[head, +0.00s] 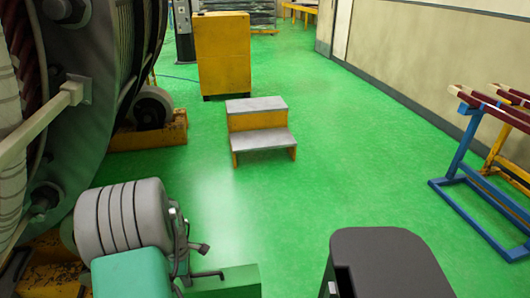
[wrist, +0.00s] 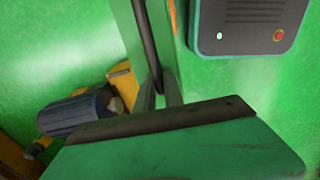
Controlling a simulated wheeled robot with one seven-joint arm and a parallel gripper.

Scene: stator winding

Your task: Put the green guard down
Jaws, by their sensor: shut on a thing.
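The green guard (wrist: 190,152) fills the lower part of the wrist view, a flat green plate with a dark strip along its upper edge. The guard's lower part runs out of the picture. I cannot tell whether it touches anything beneath. I cannot make out my gripper in the head view.
The wrist view shows a dark control panel (wrist: 250,24) with buttons and a grey motor (wrist: 75,115) nearby. In the head view, a grey-topped step (head: 258,118), yellow cabinet (head: 223,52), blue-legged rack (head: 465,150) and large machine (head: 95,60) surround open green floor.

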